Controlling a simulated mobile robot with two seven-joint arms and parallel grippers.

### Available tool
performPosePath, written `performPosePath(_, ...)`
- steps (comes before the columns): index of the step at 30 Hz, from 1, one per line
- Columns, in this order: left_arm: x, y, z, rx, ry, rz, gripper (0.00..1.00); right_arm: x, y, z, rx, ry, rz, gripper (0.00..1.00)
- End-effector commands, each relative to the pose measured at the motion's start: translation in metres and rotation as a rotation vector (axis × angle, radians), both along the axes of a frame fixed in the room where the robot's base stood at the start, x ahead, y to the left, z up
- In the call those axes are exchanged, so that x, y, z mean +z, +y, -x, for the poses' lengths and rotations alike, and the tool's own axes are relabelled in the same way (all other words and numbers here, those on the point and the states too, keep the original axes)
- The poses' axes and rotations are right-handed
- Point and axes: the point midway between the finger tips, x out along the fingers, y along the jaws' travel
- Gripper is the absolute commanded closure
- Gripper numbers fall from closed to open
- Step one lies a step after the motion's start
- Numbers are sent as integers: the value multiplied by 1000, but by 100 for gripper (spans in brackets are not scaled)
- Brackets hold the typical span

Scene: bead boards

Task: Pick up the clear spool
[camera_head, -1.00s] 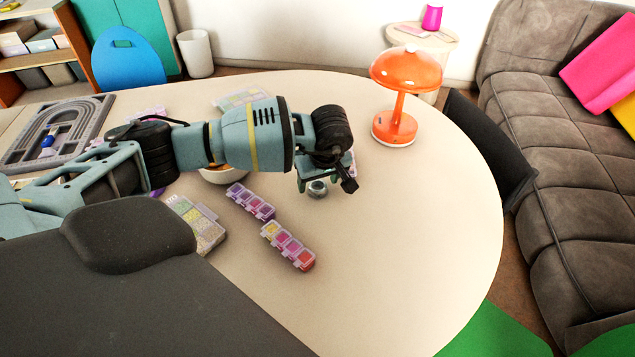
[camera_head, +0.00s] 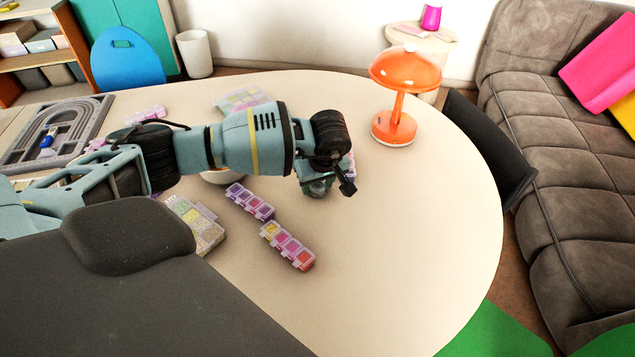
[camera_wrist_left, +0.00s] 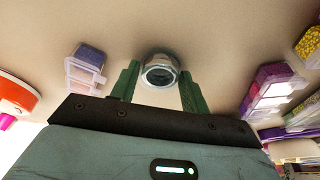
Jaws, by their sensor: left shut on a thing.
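The clear spool (camera_wrist_left: 160,70) shows in the left wrist view as a small shiny round piece with a dark centre. My left gripper (camera_wrist_left: 160,82) has a green finger on each side of it and is shut on it. In the head view my left gripper (camera_head: 317,186) is low at the tabletop right of centre, and its fingers partly hide the spool (camera_head: 319,188). Whether the spool touches the table cannot be told. My right gripper is not in view.
The cream table (camera_head: 400,230) has free room to the right and front. Two bead boxes, a purple one (camera_head: 250,202) and a multicoloured one (camera_head: 288,246), lie nearby. An orange lamp (camera_head: 397,100) stands behind. A bowl (camera_head: 222,177) is partly hidden under my arm.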

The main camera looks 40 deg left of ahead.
Motion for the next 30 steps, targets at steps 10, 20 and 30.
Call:
performPosePath(10, 34, 0, -1, 0, -5, 0, 76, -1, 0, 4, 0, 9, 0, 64)
performPosePath(20, 40, -17, 60, -5, 2, 0, 76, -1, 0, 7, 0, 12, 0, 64)
performPosePath(30, 46, -36, 125, -3, 1, 0, 76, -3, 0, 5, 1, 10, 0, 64)
